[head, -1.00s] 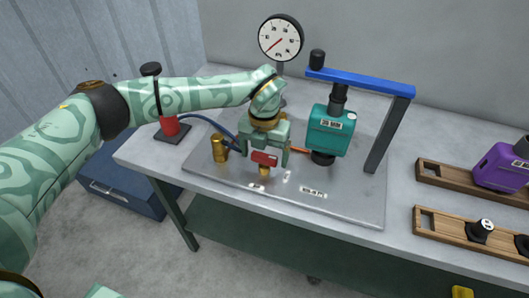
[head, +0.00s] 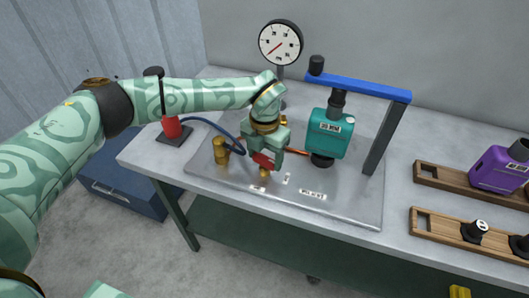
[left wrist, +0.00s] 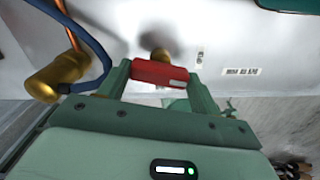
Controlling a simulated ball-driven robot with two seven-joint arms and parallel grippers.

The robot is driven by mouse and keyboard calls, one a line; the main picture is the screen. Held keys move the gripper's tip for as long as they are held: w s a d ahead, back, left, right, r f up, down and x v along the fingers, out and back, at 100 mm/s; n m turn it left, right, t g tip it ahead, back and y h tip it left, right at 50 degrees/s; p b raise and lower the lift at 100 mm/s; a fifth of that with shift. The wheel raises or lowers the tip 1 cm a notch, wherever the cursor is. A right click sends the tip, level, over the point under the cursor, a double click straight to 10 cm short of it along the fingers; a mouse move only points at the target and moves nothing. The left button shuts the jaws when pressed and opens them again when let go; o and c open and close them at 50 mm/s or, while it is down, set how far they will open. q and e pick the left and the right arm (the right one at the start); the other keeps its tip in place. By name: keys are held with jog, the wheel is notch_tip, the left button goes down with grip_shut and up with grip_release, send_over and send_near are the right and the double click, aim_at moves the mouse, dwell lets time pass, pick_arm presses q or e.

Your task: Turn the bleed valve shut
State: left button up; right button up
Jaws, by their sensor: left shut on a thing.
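The bleed valve is a small brass fitting (head: 263,173) with a red handle (head: 264,160) on the grey metal plate (head: 340,205). My left gripper (head: 265,157) reaches down over the valve and is shut on the red handle. In the left wrist view, the red handle (left wrist: 160,73) lies across between the two green fingers (left wrist: 158,84), with the brass valve body (left wrist: 160,53) behind it. The gripper hides much of the valve in the head view. My right gripper is not in view.
A brass cylinder (head: 221,150) with a blue hose stands left of the valve. A dial gauge (head: 280,43) and a red hand pump (head: 171,127) stand nearby. Wooden racks (head: 436,223) lie far right.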

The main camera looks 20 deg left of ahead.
aim_at(265, 158)
pick_arm(q)
jog(key=m+p, duration=0.1)
jog(key=m, duration=0.2)
jog(key=shift+r+m, duration=0.15)
jog(key=shift+m, duration=0.25)
jog(key=m+p, duration=0.1)
jog(key=m, duration=0.2)
jog(key=shift+m, duration=0.3)
jog(key=m+p, duration=0.1)
jog(key=m, duration=0.2)
jog(key=shift+m, duration=2.4)
jog(key=o, duration=1)
notch_tip(265, 158, up, 16)
jog(key=p, duration=0.2)
jog(key=shift+p, duration=0.3)
